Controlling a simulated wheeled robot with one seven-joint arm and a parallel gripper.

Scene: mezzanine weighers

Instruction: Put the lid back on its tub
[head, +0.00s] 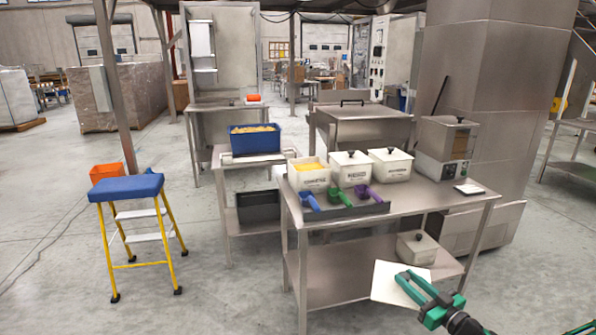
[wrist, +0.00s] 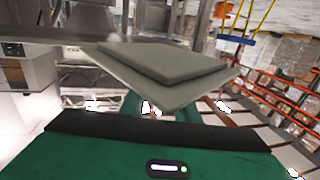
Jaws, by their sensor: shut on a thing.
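My gripper (head: 413,284) is at the lower right of the head view, in front of the steel table, with its green fingers shut on a pale square lid (head: 386,285). In the wrist view the lid (wrist: 165,68) shows as a flat plate with a smaller raised step. It is held out in the air, apart from any tub. An open white tub (head: 309,181) with yellow contents stands at the left of the tabletop. Two white tubs (head: 349,177) (head: 390,169) with black-knobbed lids stand to its right. The labels are too small to read.
Blue, green and purple scoops (head: 338,197) lie in a dark tray (head: 345,212) before the tubs. A lidded tub (head: 416,249) sits on the lower shelf. A weigher (head: 446,145) stands at the table's back right. A yellow step stool (head: 126,188) stands left; floor between is clear.

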